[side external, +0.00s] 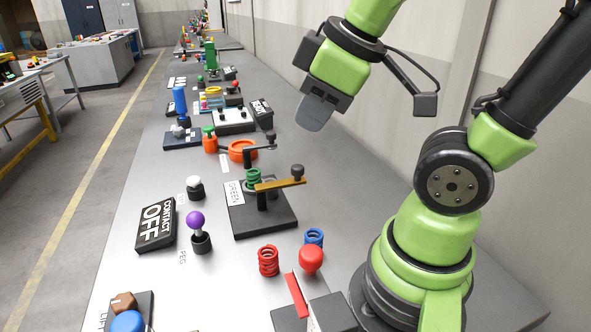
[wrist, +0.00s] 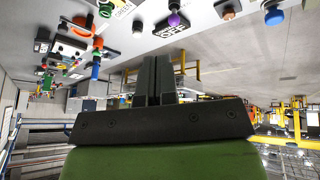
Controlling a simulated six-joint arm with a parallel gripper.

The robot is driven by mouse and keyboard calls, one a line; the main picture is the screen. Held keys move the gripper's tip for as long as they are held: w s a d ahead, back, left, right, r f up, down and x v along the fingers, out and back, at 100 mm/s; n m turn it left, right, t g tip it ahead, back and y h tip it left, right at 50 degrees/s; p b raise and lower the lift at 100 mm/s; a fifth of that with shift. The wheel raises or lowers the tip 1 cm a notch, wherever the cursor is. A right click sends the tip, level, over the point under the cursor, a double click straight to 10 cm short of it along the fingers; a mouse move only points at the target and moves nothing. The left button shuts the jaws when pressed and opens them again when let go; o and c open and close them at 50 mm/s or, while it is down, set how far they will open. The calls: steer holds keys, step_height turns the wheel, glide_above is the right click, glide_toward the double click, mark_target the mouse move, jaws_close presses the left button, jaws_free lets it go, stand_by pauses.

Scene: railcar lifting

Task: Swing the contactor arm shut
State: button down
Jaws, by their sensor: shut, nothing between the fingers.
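A brass arm with a black knob (side external: 280,184) is mounted on a black base plate (side external: 264,222) on the long grey bench. It reaches out to the right over the plate, beside a green coil (side external: 253,178). A second, dark crank-like arm stands just behind it. A black sign (side external: 156,224) to the left reads CONTACT OFF and also shows in the wrist view (wrist: 168,28). My gripper (side external: 314,114) hangs in the air above and behind the plate, apart from the brass arm. Its fingers are together and empty in the wrist view (wrist: 155,80).
A purple knob (side external: 195,220) and a white knob (side external: 195,187) stand left of the plate. A red coil (side external: 268,260), a red ball (side external: 311,258) and a blue coil (side external: 314,237) lie in front. An orange ring (side external: 242,151) and several devices stand behind.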

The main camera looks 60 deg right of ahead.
steer(key=w+d+f+n+g+h, duration=0.1)
steer(key=w+d+f+n+h, duration=0.1)
steer(key=n, duration=0.8)
steer(key=w+d+f+n+g+h, duration=0.1)
steer(key=w+d+f+n+g, duration=0.1)
steer(key=f+n, duration=0.4)
steer(key=w+d+n, duration=0.1)
steer(key=d+n, duration=0.1)
steer(key=n, duration=0.2)
steer(key=shift+d+f+n+h, duration=0.3)
steer(key=shift+h, duration=0.1)
steer(key=shift+w, duration=0.1)
steer(key=w+d+f, duration=0.3)
steer(key=d+f, duration=0.4)
steer(key=f, duration=0.2)
steer(key=shift+w+f, duration=0.15)
steer(key=shift+w, duration=0.1)
